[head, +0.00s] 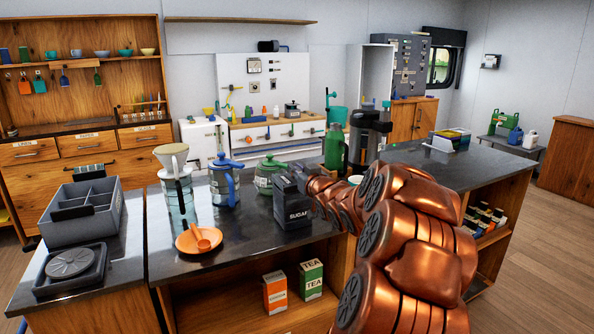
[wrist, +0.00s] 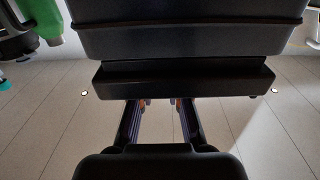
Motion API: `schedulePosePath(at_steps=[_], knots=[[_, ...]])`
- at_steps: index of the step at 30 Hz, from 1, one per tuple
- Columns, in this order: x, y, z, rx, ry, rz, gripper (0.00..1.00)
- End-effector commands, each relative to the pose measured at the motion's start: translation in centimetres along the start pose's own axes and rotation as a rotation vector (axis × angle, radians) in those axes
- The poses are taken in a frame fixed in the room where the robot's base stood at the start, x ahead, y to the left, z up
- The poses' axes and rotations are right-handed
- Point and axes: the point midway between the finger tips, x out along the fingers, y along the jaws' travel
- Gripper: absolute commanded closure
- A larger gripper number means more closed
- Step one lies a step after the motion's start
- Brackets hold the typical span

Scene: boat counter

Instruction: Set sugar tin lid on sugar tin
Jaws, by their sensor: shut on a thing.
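The sugar tin (head: 293,214) is a dark box with a white SUGAR label, standing on the dark counter right of the green-lidded pot. My gripper (wrist: 160,106) is shut on the sugar tin lid, a dark slab (wrist: 185,82) across the fingertips in the wrist view. A larger dark body with a rim, seemingly the sugar tin (wrist: 185,35), fills the top of that view, close to the lid. In the head view my copper arm comes from the right to the tin's top and hides much of the gripper. Whether lid and tin touch is not clear.
A green-lidded pot (head: 268,177), a blue press (head: 224,181) and a glass coffee dripper (head: 176,185) stand left of the tin. An orange dish (head: 199,240) lies in front. A tall dark dispenser (head: 369,135) and green flask (head: 335,148) stand behind my arm.

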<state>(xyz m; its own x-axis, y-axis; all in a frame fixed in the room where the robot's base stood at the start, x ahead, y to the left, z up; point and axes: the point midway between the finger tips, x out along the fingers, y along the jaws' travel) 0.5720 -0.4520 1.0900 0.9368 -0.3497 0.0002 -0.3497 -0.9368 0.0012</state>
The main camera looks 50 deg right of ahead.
Motion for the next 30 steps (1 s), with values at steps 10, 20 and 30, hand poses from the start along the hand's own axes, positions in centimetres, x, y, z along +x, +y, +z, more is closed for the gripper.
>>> schedulePosePath(at_steps=[10, 20, 30], knots=[[0.00, 0.02, 0.60, 0.000, 0.000, 0.000, 1.00], [0.00, 0.02, 0.89, 0.001, 0.000, 0.000, 0.75], [0.00, 0.01, 0.90, 0.000, 0.000, 0.000, 0.55]])
